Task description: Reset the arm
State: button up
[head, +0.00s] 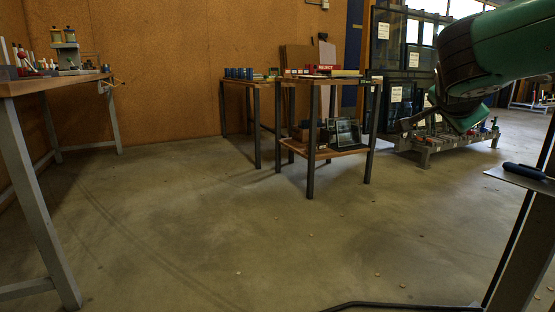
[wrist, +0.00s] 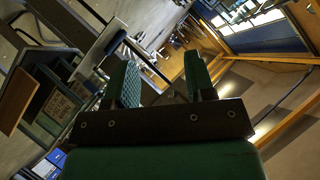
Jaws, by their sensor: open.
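My green and black arm (head: 500,50) reaches in from the upper right of the head view, bent downward at its wrist. It hangs in the air in front of the glass frames and a low rack. My gripper (wrist: 163,80) shows in the wrist view with its two green fingers apart and nothing between them. The wrist view is strongly tilted. In the head view the fingertips are hard to make out against the dark background.
A workbench (head: 45,85) with tools stands at the left. A two-level wooden table (head: 325,152) stands mid-room, holding a red bin (head: 325,68). Glass frames (head: 390,45) stand behind my arm, near a low rack (head: 425,150). The concrete floor (head: 200,210) is largely clear, with small scattered bits.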

jog(key=s+a+f+n+g+y+p, duration=0.45)
jog(key=s+a+n+y, duration=0.45)
jog(key=s+a+n, duration=0.55)
jog(key=s+a+f+n+g+y+p, duration=0.1)
jog(key=s+a+n+g+p, duration=0.1)
jog(key=s+a+n, duration=0.35)
jog(key=s+a+f+n+g+y+p, duration=0.1)
jog(key=s+a+n+g+y, duration=0.15)
jog(key=s, duration=0.65)
notch_tip(320, 180, up, 38)
jog(key=s+a+g+p, duration=0.1)
jog(key=p, duration=3.7)
jog(key=shift+s+f+n, duration=0.15)
jog(key=shift+s+n, duration=0.15)
jog(key=shift+n, duration=0.15)
